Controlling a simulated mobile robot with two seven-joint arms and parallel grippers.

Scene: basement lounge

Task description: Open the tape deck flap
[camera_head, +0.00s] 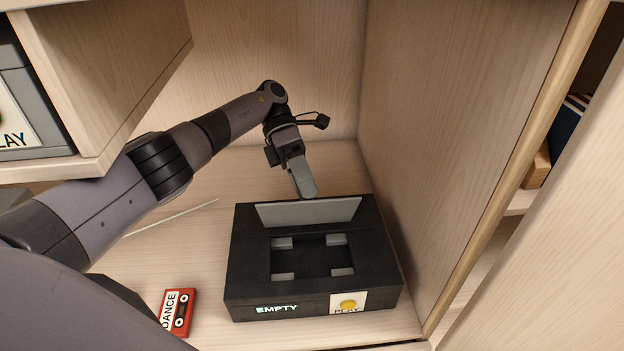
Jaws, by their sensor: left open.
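The black tape deck (245,263) sits on the wooden shelf, its front showing a lit "EMPTY" sign and a yellow button (348,304) on a "PLAY" label. Its grey flap (308,212) stands raised at the back of the recess, and the recess with its grey corner pieces shows empty. My left gripper (306,190) is just behind and above the flap, pointing down. Its fingers overlap in this view, and it holds nothing that I can see. Whether it touches the flap I cannot tell. My right gripper is not in view.
A red cassette marked "DANCE" (179,312) lies on the shelf (215,290) left of the deck. A wooden side panel (440,130) rises close on the deck's right. A grey box (22,110) stands in the upper left compartment.

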